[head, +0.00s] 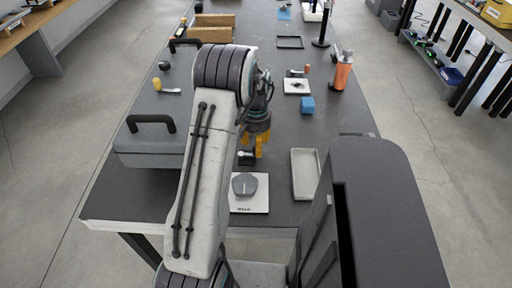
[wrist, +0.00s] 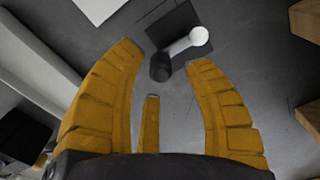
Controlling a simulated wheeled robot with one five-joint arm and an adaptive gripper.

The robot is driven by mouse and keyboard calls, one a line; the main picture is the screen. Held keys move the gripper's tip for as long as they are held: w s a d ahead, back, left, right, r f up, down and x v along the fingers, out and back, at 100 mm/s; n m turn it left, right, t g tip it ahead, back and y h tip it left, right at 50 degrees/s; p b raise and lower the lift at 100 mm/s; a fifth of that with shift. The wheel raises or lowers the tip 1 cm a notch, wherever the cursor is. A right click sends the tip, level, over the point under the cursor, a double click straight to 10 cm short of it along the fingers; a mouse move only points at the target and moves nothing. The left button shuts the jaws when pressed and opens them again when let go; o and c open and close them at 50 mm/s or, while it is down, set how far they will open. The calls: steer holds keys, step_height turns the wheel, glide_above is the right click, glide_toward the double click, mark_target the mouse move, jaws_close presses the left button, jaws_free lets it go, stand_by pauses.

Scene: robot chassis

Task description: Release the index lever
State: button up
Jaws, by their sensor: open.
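The index lever (head: 246,156) is on the dark table just below my gripper in the head view, partly hidden by it. In the wrist view the index lever (wrist: 184,45) has a pale arm with a white round knob, a dark rounded piece at its near end, and a black square plate beneath. My gripper (wrist: 166,52) has yellow fingers spread apart, with the lever at and just beyond their tips. The dark piece shows between the two long fingertips, and the knob lies beyond the right one. I cannot tell whether any finger touches it. My gripper (head: 256,143) points downward in the head view.
A white plate with a dark grey block (head: 244,185) lies at the near table edge. A pale shallow tray (head: 305,174) is to the right.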

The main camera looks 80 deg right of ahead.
step_height(320, 180, up, 10)
stand_by(0.5)
steer(key=shift+r, duration=0.1)
stand_by(0.6)
